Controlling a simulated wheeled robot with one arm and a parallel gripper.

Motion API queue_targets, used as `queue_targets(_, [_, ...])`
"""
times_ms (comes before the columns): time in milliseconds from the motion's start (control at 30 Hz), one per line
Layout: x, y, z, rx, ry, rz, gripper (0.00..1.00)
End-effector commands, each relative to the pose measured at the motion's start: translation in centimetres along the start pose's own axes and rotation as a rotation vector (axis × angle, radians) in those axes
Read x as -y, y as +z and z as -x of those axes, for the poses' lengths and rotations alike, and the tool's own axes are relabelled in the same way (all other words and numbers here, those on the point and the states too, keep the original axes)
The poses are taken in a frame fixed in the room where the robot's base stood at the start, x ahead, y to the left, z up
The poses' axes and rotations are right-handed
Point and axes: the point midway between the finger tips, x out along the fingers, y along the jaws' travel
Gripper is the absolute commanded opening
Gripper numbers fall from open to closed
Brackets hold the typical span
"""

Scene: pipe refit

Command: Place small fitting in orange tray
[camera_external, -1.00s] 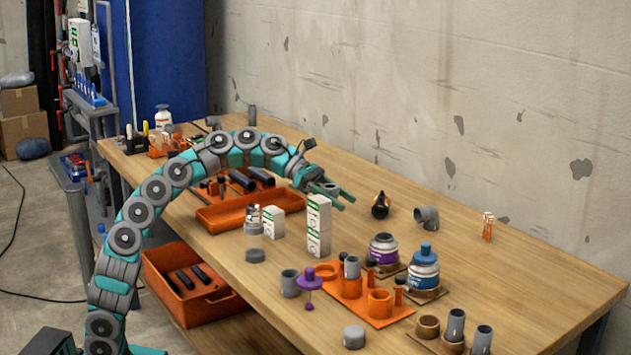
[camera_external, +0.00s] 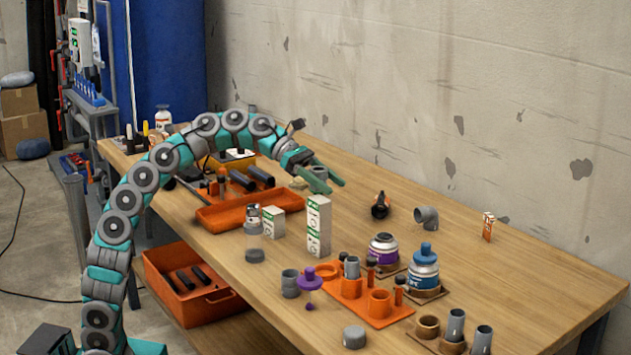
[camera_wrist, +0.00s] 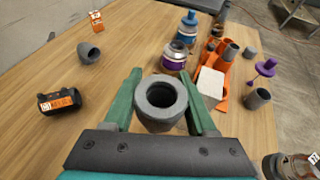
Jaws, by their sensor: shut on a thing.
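My gripper (camera_external: 327,178) is shut on a small grey fitting (camera_external: 319,171), a short round piece with an open bore, and holds it above the table. In the wrist view the fitting (camera_wrist: 160,122) sits between the green fingers of my gripper (camera_wrist: 160,76), its open end facing the camera. An orange tray (camera_external: 250,213) lies on the table, to the left of and below my gripper in the external view, with black tubes and other small pieces in it. Another orange tray (camera_external: 205,309) with dark tubes sits below the table top.
A grey elbow (camera_external: 427,217) and a dark orange-labelled item (camera_external: 380,206) lie to the right. Purple and blue bottles (camera_external: 424,270) and an orange fixture (camera_external: 350,290) stand nearer the front.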

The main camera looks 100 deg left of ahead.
Motion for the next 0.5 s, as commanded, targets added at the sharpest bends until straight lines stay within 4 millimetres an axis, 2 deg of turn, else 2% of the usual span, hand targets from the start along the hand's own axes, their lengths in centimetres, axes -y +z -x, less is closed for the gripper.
queue_targets(33, [0.8,1.3,-0.7,0.001,-0.007,-0.005,0.01])
queue_targets(200, [3.8,4.4,-2.2,0.011,-0.018,-0.012,0.01])
queue_targets(333, [6.9,6.2,-1.9,0.018,-0.009,-0.010,0.01])
queue_targets(500, [10.6,7.3,-1.2,0.017,0.031,0.004,0.01])
